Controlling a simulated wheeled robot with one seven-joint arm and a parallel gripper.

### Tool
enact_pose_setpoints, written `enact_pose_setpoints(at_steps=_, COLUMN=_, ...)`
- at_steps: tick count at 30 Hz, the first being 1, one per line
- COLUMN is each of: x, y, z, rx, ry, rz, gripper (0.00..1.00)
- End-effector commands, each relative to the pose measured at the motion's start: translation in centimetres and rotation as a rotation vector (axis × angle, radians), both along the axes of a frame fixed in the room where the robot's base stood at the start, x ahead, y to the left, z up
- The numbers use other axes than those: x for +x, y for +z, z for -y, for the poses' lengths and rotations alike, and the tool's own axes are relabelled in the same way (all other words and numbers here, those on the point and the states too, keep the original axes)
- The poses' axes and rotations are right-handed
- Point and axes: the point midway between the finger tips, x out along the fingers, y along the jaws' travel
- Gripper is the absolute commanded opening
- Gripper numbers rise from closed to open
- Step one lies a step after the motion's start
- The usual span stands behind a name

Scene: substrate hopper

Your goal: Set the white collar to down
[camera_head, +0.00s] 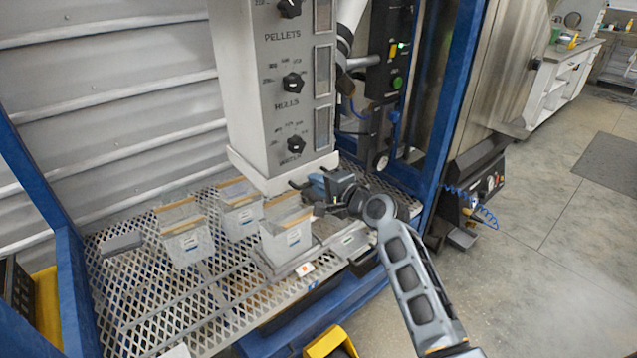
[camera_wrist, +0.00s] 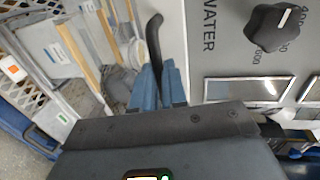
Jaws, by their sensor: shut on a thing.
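The white collar (camera_head: 285,173) surrounds the bottom end of the grey hopper column (camera_head: 250,95), above the mesh shelf. In the wrist view a pale strip of it (camera_wrist: 176,28) shows beside the panel marked WATER. A black curved handle (camera_wrist: 153,35) stands by the collar's edge and runs down between my blue fingertips. My gripper (camera_head: 319,188) is at the collar's front right corner, shut on this handle; its fingers (camera_wrist: 160,85) show close together in the wrist view. The handle's lower end is hidden by the fingers.
Several pale bins (camera_head: 188,243) stand on the mesh shelf (camera_head: 140,290) below and left of the collar, one close to my gripper. Black knobs (camera_head: 295,144) line the column's front. A blue frame post (camera_head: 452,90) rises on the right. Open floor lies at right.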

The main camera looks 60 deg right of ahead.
Motion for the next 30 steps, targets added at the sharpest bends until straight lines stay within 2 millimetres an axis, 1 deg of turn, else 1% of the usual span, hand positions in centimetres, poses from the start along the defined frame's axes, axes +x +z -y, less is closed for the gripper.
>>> enact_pose_setpoints(at_steps=1, x=-0.1, y=-0.6, z=-0.1, rx=0.005, ry=0.002, rz=-0.012, gripper=0.0)
enact_pose_setpoints(at_steps=4, x=-0.1, y=-0.7, z=-0.1, rx=0.007, ry=0.002, rz=-0.014, gripper=0.0)
enact_pose_setpoints(at_steps=5, x=-0.1, y=-0.8, z=-0.1, rx=0.007, ry=0.002, rz=-0.014, gripper=0.15)
enact_pose_setpoints(at_steps=12, x=-0.1, y=-0.6, z=-0.1, rx=0.006, ry=0.002, rz=-0.012, gripper=0.37)
enact_pose_setpoints(at_steps=19, x=-0.1, y=-0.4, z=-0.1, rx=0.004, ry=0.001, rz=-0.009, gripper=0.37)
enact_pose_setpoints(at_steps=22, x=-0.7, y=-0.4, z=-0.2, rx=0.005, ry=0.001, rz=-0.008, gripper=0.37)
enact_pose_setpoints(at_steps=26, x=-2.4, y=-0.1, z=-0.7, rx=0.005, ry=0.0, rz=-0.009, gripper=0.37)
enact_pose_setpoints(at_steps=30, x=-4.6, y=0.4, z=-1.4, rx=0.005, ry=0.001, rz=-0.009, gripper=0.37)
